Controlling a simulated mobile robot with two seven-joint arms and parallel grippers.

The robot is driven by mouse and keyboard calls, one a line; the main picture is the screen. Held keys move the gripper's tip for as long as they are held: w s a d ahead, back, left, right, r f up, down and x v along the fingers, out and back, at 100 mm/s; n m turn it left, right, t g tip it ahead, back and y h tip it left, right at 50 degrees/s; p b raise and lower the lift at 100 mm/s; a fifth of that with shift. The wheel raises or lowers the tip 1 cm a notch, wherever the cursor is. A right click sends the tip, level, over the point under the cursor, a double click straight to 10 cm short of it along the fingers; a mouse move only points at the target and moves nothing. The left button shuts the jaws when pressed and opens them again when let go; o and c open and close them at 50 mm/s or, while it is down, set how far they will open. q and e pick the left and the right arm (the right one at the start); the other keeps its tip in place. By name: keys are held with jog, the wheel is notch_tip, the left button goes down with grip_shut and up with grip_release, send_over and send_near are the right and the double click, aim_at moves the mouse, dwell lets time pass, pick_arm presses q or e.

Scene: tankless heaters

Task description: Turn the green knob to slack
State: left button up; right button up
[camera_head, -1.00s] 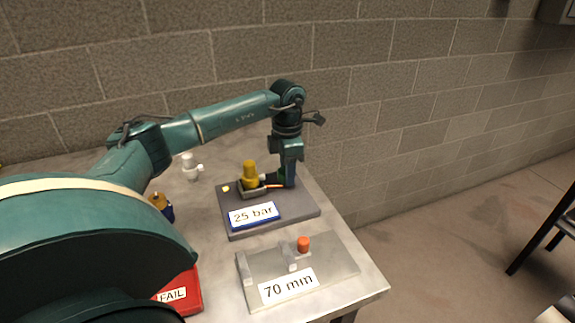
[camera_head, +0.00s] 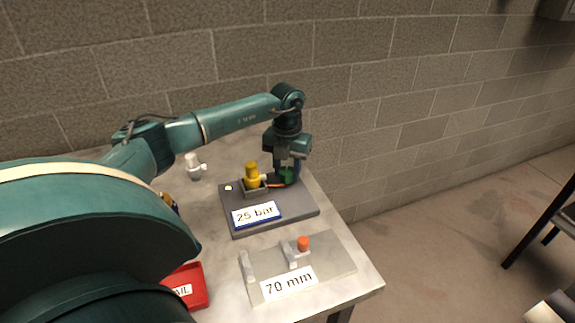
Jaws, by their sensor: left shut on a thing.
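The green knob (camera_head: 287,176) is at the back right of a dark grey base plate (camera_head: 304,204) with a "25 bar" label (camera_head: 256,213). My left gripper (camera_head: 289,168) comes down from above and is shut on the green knob, hiding its upper part. A yellow fitting (camera_head: 252,172) stands on the same plate just left of the knob, with an orange-red pointer or lever (camera_head: 275,185) between them. Knob markings are too small to read. My right gripper is not in view.
A pale "70 mm" plate (camera_head: 335,262) with an orange-capped part (camera_head: 303,243) lies in front. A red tray (camera_head: 197,288) sits at lower left. A white valve-like fitting (camera_head: 193,166) stands behind left. The brick wall is close behind.

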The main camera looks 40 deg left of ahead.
pick_arm(q)
jog(key=n, duration=0.2)
jog(key=shift+a+r+n+p, duration=0.1)
jog(key=shift+n+p, duration=0.2)
jog(key=shift+p, duration=0.1)
jog(key=shift+n, duration=0.7)
jog(key=shift+n+p, duration=0.3)
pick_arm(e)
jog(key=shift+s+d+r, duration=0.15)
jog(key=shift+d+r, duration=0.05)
pick_arm(q)
jog(key=o, duration=1)
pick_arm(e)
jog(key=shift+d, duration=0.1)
